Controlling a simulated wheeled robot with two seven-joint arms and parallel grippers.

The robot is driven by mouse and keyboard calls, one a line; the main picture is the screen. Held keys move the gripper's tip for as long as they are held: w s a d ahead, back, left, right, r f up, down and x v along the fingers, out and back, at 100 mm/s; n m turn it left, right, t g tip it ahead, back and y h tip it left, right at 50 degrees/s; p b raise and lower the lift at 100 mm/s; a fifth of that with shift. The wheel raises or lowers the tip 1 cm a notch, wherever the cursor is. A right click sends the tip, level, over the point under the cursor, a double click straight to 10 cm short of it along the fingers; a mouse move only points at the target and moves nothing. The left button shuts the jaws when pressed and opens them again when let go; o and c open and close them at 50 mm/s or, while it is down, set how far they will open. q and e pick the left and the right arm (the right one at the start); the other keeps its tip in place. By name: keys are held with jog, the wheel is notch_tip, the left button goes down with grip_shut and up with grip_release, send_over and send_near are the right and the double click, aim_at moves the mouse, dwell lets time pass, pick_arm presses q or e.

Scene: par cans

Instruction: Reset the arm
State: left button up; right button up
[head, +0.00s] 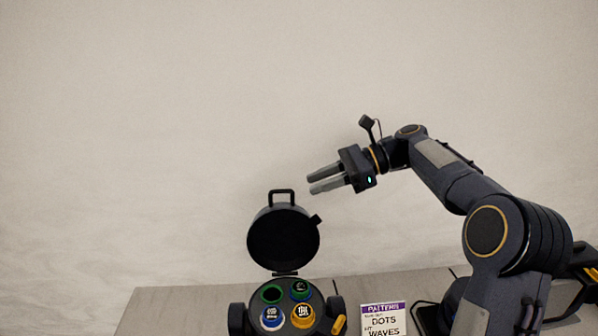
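My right arm comes in from the right. Its gripper (310,183) is raised in the air in front of the wall, pointing left, above and slightly right of the open lid. Its two grey fingers are apart with nothing between them. My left arm and gripper are not in view.
A black round can (286,317) stands on the grey table (165,310), its lid (283,239) swung up. Inside are green, blue and yellow round pieces; one green-ringed spot looks dark. A card (384,320) reading DOTS and WAVES stands to the right. The table's left part is clear.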

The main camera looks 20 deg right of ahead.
jog(key=s+a+f+n+h+b, duration=0.1)
jog(key=s+f+n+h, duration=0.15)
jog(key=s, duration=0.35)
jog(key=s+a+f+n+t+h, duration=0.1)
jog(key=s+f+n, duration=0.1)
jog(key=s+n, duration=0.35)
jog(key=s+a+f+n+h+b, duration=0.1)
jog(key=s+f+h, duration=0.1)
jog(key=s, duration=0.5)
jog(key=s+f+n+t+h+b, duration=0.1)
jog(key=s+f+n+h, duration=0.3)
jog(key=s+f+n, duration=0.5)
jog(key=s+a+f, duration=0.1)
jog(key=s+f, duration=0.3)
jog(key=shift+f+n+t, duration=0.15)
jog(key=shift+n+t, duration=0.15)
jog(key=shift+s, duration=0.1)
